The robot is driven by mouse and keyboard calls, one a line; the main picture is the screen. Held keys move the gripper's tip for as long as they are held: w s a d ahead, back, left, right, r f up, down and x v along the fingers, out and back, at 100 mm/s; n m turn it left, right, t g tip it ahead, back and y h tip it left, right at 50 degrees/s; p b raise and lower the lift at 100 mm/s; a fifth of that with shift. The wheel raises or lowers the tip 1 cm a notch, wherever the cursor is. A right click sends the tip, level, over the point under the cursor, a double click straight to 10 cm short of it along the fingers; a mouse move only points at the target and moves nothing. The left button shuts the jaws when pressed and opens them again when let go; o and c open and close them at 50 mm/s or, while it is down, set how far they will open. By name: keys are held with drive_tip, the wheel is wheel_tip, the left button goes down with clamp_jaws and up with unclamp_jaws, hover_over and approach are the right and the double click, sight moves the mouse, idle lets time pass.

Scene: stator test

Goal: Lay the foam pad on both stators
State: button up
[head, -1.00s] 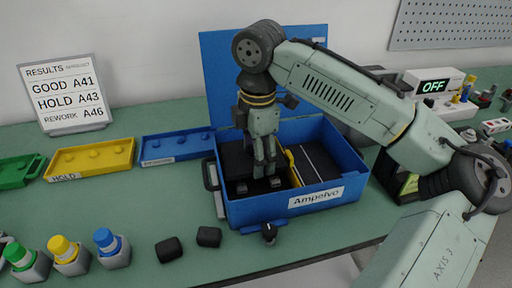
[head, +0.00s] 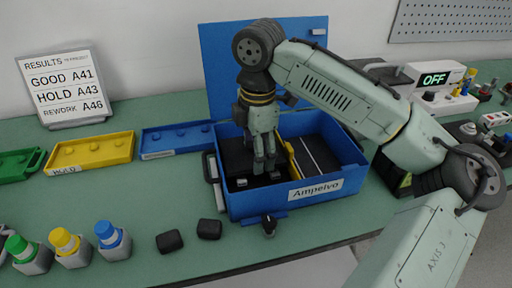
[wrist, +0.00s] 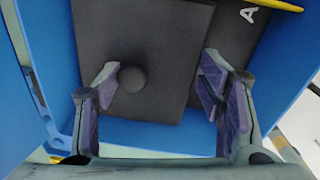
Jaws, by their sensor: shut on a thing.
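The open blue case (head: 300,200) labelled Ampelvo stands on the bench. My gripper (head: 264,172) points down into its left part. The dark foam pad (head: 234,152) lies inside that part; in the wrist view the pad (wrist: 150,40) is a flat dark sheet with a round black knob (wrist: 132,79). My fingers (wrist: 160,92) stand on either side of the knob, at the pad. The left finger is close to the knob, and the right one is near the pad's right edge. The grip's exact contact is hard to see. No stator can be made out.
A yellow strip (head: 292,158) divides the case from a dark right part (head: 320,155). The raised blue lid (head: 225,70) stands behind. Yellow (head: 90,152) and blue (head: 177,140) trays lie left. Two black blocks (head: 190,235) lie in front. Free bench lies between.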

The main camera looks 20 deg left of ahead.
drive_tip(key=o, duration=1.2)
drive_tip(key=r, duration=1.2)
drive_tip(key=shift+s+d, duration=0.2)
drive_tip(key=shift+s, duration=0.05)
